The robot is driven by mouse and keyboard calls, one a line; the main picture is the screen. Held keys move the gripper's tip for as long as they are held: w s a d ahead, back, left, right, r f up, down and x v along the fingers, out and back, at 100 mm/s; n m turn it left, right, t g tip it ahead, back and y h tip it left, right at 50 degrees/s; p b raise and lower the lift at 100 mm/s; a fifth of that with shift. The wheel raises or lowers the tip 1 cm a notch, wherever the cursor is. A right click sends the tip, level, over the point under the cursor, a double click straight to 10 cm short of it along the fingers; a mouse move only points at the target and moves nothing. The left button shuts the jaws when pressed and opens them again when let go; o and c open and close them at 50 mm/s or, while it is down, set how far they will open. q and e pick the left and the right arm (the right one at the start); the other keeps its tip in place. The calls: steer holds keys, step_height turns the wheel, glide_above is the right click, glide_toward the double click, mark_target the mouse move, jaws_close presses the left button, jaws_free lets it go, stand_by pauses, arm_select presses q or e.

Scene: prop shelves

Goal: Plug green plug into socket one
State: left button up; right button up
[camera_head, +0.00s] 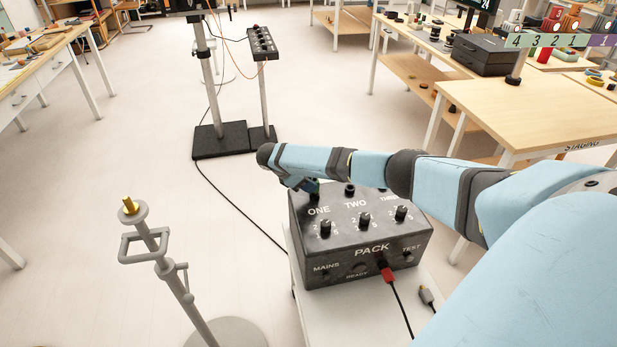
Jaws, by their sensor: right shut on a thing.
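The dark grey pack (345,250) stands on a white stand, with sockets labelled ONE, TWO and THREE along its back edge. My right gripper (306,186) is over the back left of the pack, above the label ONE, and points down. It is shut on the green plug (314,187), of which only a small dark green part shows. Socket one (314,197) is just below, mostly hidden; I cannot tell whether the plug is in it or just above it. The socket at TWO (350,190) shows beside my arm. My left gripper is out of view.
A grey plug (426,295) lies on the white stand (345,318). A grey pole stand (160,250) is at left. A wooden table (545,100) is at right. Open floor lies behind.

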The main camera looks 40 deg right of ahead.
steer(key=shift+f, duration=0.1)
stand_by(0.3)
steer(key=shift+f, duration=0.15)
stand_by(0.4)
steer(key=shift+f+p, duration=0.25)
steer(key=shift+p, duration=0.15)
stand_by(1.0)
steer(key=shift+f, duration=0.25)
stand_by(0.4)
steer(key=o, duration=1.1)
steer(key=shift+f, duration=0.1)
